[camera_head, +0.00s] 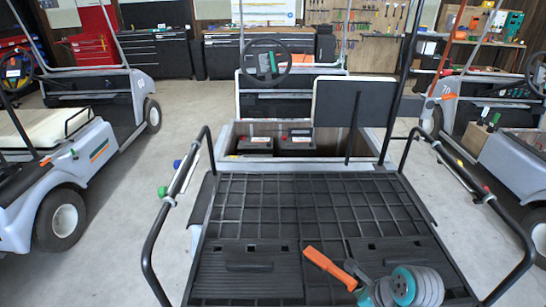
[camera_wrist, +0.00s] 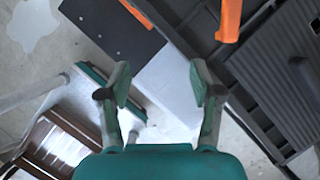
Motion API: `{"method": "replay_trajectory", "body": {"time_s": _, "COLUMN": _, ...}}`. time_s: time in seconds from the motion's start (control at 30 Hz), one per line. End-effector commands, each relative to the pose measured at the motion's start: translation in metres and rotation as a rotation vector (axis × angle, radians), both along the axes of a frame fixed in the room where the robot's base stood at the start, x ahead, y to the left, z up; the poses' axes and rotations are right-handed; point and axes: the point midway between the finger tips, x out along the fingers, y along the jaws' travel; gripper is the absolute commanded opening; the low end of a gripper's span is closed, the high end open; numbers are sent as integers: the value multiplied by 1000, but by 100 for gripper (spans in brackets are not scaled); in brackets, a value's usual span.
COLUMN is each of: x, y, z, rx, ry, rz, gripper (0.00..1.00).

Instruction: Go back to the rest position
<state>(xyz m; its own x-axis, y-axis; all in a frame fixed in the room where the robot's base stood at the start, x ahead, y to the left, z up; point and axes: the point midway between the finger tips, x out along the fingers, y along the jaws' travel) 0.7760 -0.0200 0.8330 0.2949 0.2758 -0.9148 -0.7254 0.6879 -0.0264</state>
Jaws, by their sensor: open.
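In the wrist view my gripper (camera_wrist: 158,85) is open, with its two teal and grey fingers wide apart and nothing between the tips. A light grey panel (camera_wrist: 168,92) lies behind the fingertips. In the head view, teal and grey parts of my arm show at the bottom right, over a cart's black rear deck (camera_head: 270,205). I cannot make out the gripper's fingertips there. An orange bar (camera_head: 330,268) lies across the deck's near part, beside my arm. An orange piece (camera_wrist: 230,20) also shows at the top of the wrist view, to the right of the fingers.
Beyond the deck, an open bay holds dark batteries (camera_head: 297,143), with a raised panel (camera_head: 353,102) at its right. Black rails (camera_head: 160,235) flank the deck. Other carts stand left (camera_head: 55,165) and right (camera_head: 500,120). Open floor (camera_head: 120,215) lies left of the deck.

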Motion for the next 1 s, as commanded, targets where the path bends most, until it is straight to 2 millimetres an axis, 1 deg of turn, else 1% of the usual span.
{"method": "replay_trajectory", "body": {"time_s": 0.37, "x": -17, "y": 9, "z": -31, "rx": -58, "ry": -108, "rz": 110, "gripper": 65}}
{"method": "replay_trajectory", "body": {"time_s": 0.57, "x": -35, "y": 15, "z": -55, "rx": -128, "ry": -207, "rz": 211, "gripper": 65}}
{"method": "replay_trajectory", "body": {"time_s": 0.67, "x": -52, "y": 18, "z": -70, "rx": -189, "ry": -277, "rz": 289, "gripper": 65}}
{"method": "replay_trajectory", "body": {"time_s": 0.8, "x": -80, "y": 21, "z": -88, "rx": -309, "ry": -389, "rz": 420, "gripper": 65}}
{"method": "replay_trajectory", "body": {"time_s": 1.0, "x": -125, "y": 23, "z": -100, "rx": -516, "ry": -527, "rz": 615, "gripper": 65}}
